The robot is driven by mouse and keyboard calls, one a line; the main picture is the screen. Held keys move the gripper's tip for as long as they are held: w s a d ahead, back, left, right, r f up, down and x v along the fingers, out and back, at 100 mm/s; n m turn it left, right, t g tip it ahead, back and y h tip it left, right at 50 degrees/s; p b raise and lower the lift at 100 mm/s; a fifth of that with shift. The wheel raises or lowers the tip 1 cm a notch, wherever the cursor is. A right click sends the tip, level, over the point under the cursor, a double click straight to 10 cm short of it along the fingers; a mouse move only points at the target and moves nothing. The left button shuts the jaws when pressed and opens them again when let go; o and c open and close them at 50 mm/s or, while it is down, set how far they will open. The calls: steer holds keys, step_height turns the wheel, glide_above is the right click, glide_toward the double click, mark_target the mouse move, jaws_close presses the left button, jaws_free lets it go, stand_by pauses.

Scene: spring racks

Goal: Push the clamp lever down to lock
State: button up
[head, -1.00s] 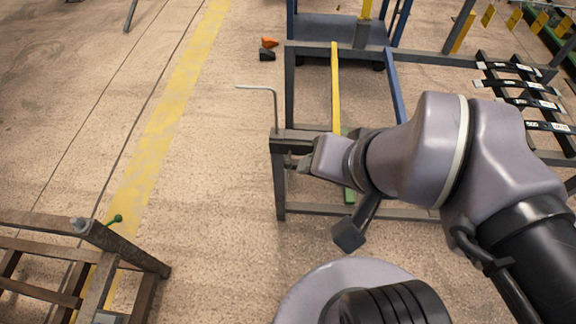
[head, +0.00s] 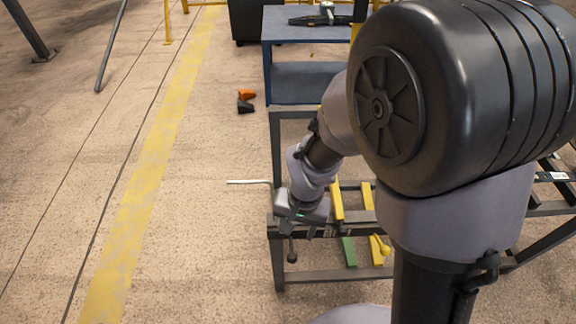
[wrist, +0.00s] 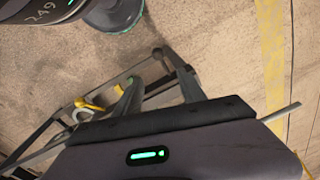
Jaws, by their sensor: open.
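My gripper (head: 300,228) is at the near left part of the dark metal rack (head: 278,270), just over its upper bar. A short lever with a dark ball knob (head: 291,257) hangs just below the gripper, knob down. A lever with a yellow ball knob (head: 384,250) stands further right. I cannot tell which is the clamp lever, nor whether the gripper touches either one. The clamp body is hidden by my arm.
Yellow bars (head: 337,203) and a green bar (head: 349,252) are in the rack. A blue cart (head: 300,84) stands behind.

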mark_target(293, 255)
steer(key=f+b, duration=0.2)
steer(key=f, duration=0.3)
steer(key=f+b, duration=0.3)
steer(key=f, duration=0.3)
steer(key=a+f+b, duration=0.1)
steer(key=f+b, duration=0.2)
steer(key=f, duration=0.3)
steer(key=shift+s, duration=0.25)
steer(key=shift+c, duration=0.2)
jaws_close()
